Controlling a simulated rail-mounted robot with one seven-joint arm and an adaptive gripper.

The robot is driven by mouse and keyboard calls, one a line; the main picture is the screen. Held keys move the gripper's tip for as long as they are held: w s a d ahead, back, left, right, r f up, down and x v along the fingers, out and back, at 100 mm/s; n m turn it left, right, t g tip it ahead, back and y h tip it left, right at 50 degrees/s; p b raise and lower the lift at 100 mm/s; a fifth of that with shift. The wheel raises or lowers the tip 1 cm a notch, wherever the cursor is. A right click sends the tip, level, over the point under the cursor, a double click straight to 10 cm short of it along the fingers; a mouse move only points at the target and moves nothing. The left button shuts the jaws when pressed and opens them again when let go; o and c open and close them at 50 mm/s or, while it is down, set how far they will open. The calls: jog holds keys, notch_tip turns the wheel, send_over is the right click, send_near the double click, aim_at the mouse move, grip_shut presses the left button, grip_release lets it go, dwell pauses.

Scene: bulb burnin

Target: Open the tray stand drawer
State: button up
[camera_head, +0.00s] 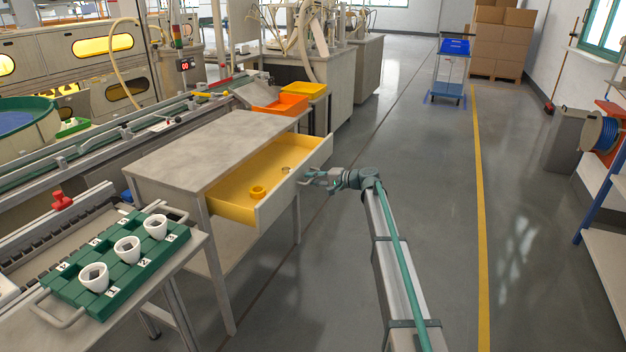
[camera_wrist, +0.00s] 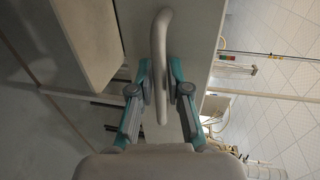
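The tray stand drawer (camera_head: 240,196) is pulled out of the grey stand (camera_head: 190,150). The drawer's grey bar handle (camera_wrist: 160,60) runs between the fingers of my gripper (camera_wrist: 160,82) in the wrist view. The fingers lie close against both sides of the handle and look shut on it. In the head view my gripper (camera_head: 316,179) is at the drawer's front; the fingertips are small there.
A green tray (camera_head: 120,285) with white cups stands on a table at the lower left. Orange (camera_head: 280,105) and yellow (camera_head: 304,90) bins sit behind the stand. A conveyor (camera_head: 100,150) runs along its far side. The floor (camera_head: 400,130) right of the drawer is mostly clear.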

jog(key=shift+o, duration=1.3)
jog(key=v, duration=1.2)
